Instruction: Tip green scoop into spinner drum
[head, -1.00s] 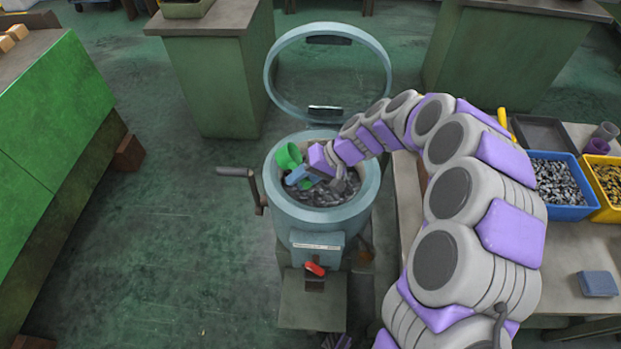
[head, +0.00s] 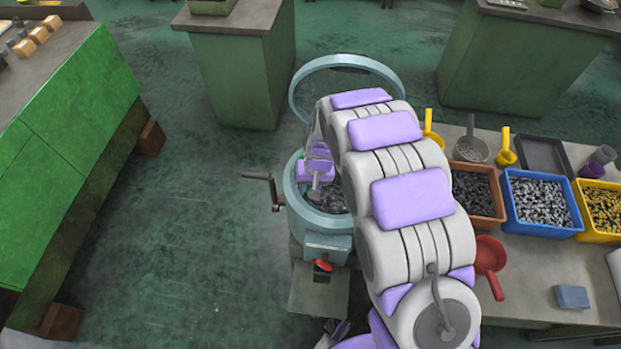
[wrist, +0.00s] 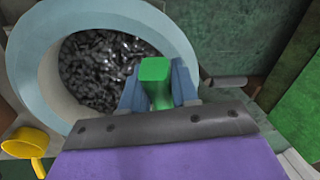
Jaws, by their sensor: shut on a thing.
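The spinner drum (head: 312,222) is a pale blue-grey open tub holding dark metal pieces, with its round lid ring raised behind it. In the wrist view the drum (wrist: 28,62) fills the upper left, and a bed of dark shiny pieces lies inside. My gripper (wrist: 158,88) has blue fingers closed on the green scoop (wrist: 155,72), of which only a short block-like part shows. It is held by the drum's right rim in that view. The scoop's bowl and any load are not visible.
A bench at right carries brown (head: 477,190), blue (head: 540,203) and yellow (head: 600,207) bins of parts. A red scoop (head: 490,262) and a yellow scoop (head: 506,148) lie there too. A crank handle (head: 262,180) sticks out left of the drum. Floor on the left is clear.

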